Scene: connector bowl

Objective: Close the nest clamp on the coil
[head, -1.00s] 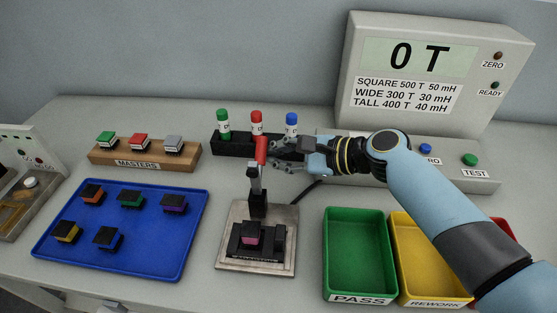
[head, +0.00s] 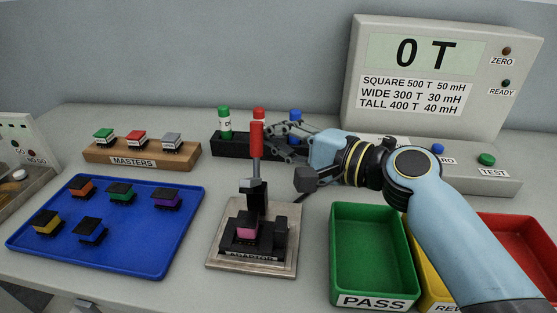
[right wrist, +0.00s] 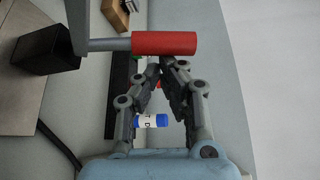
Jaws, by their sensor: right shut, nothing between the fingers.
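The nest (head: 284,256) is a metal plate with a black adaptor on it. A pink coil with a black top (head: 247,230) sits in it. The clamp's red handle (head: 257,139) stands upright on a grey rod behind the coil, and no clamp arm is seen lying over the coil. My right gripper (head: 271,146) is shut and empty, just right of the handle. In the right wrist view its fingertips (right wrist: 160,66) meet close beside the red handle (right wrist: 164,43); I cannot tell whether they touch it. My left gripper is out of view.
A blue tray (head: 120,262) with several coils lies left, a masters block (head: 140,155) behind it. Bottles, including a blue-capped one (right wrist: 151,121), stand behind the nest. Green (head: 370,208), yellow (head: 424,280) and red (head: 510,235) bins stand right. The tester (head: 490,120) reads 0 T.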

